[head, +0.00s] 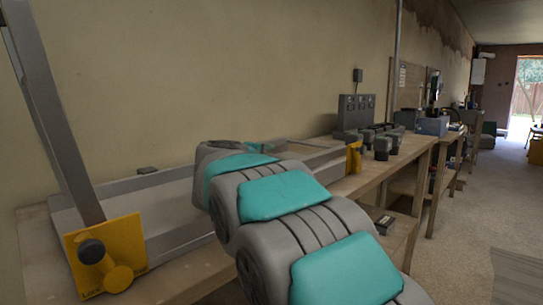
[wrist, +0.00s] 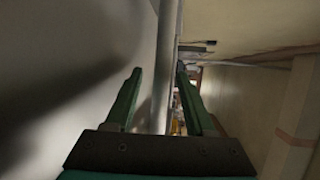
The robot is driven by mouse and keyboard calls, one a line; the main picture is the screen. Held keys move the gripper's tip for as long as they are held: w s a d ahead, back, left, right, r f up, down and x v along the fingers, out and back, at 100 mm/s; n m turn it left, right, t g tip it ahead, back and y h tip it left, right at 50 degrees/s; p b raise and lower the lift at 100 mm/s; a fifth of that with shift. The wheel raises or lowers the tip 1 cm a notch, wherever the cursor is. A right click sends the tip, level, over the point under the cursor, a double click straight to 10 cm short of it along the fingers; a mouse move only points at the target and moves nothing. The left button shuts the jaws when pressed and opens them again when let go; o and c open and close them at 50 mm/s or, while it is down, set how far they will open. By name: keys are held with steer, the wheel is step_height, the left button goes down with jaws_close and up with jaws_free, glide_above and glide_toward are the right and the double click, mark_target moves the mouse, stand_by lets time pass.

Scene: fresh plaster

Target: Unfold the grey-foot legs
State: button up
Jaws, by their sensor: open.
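In the head view an upturned grey folding table (head: 180,243) lies on the workbench, its frame rim facing up. A grey leg (head: 55,125) stands tilted up at its left end, by a yellow bracket (head: 118,250) with a dark knob. Its foot is out of frame. A second yellow bracket (head: 354,157) shows at the right end, beside a low grey bar.
My own arm hides the table's middle in the head view. Dark blocks (head: 383,147) and a grey box with dials (head: 356,112) stand on the workbench (head: 400,160) to the right. The wall (head: 220,70) runs close behind. Open floor (head: 460,235) lies at right.

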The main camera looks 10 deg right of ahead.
steer(key=shift+x, duration=2.05)
steer(key=shift+r, duration=0.1)
jaws_close()
